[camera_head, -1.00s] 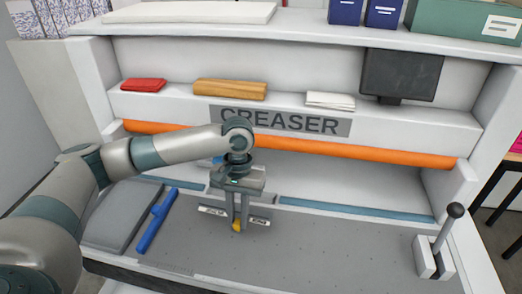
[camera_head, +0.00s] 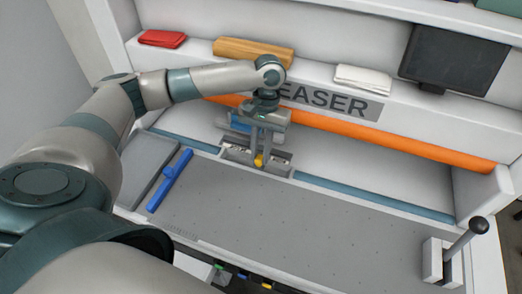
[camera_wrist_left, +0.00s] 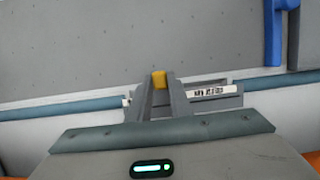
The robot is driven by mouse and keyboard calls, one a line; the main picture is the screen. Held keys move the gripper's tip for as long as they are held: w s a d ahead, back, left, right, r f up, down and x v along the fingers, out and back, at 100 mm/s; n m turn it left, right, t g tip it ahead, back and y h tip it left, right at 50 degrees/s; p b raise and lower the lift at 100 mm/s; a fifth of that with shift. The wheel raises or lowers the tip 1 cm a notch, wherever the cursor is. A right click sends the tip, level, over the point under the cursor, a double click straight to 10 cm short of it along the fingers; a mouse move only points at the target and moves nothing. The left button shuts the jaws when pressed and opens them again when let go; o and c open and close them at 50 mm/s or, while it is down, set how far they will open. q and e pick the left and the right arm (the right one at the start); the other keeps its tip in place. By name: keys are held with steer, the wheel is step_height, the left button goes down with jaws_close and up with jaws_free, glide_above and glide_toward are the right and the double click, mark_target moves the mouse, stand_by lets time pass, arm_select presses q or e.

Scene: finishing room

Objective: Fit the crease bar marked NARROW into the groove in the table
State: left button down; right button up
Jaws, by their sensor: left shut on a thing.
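My left gripper (camera_head: 259,158) is shut on a crease bar (camera_head: 281,157) by its yellow grip (camera_head: 259,161). The bar lies crosswise at the grey groove piece (camera_head: 229,154), in the gap of the blue strip at the back of the table. In the left wrist view, the gripper's fingers (camera_wrist_left: 159,92) hold the yellow grip (camera_wrist_left: 159,78), with the bar's white label (camera_wrist_left: 212,91) to the right. The lettering is too small to read surely. I cannot tell whether the bar is down in the groove or just above it. My right gripper is not in view.
A blue T-shaped tool (camera_head: 170,180) lies left on the grey table (camera_head: 320,222). A lever (camera_head: 462,250) stands at the right end. The orange bar (camera_head: 400,146) and shelf run behind the gripper. The table's middle is clear.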

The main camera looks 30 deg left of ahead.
mark_target(261, 155)
arm_select(q)
steer(key=shift+w+f, duration=0.1)
steer(key=shift+f+b, duration=0.25)
steer(key=shift+b, duration=0.15)
step_height(261, 155, down, 2)
steer(key=b, duration=0.3)
steer(key=shift+f, duration=1.15)
steer(key=shift+p, duration=1)
steer(key=shift+f+p, duration=0.8)
steer(key=shift+p, duration=0.35)
stand_by(0.9)
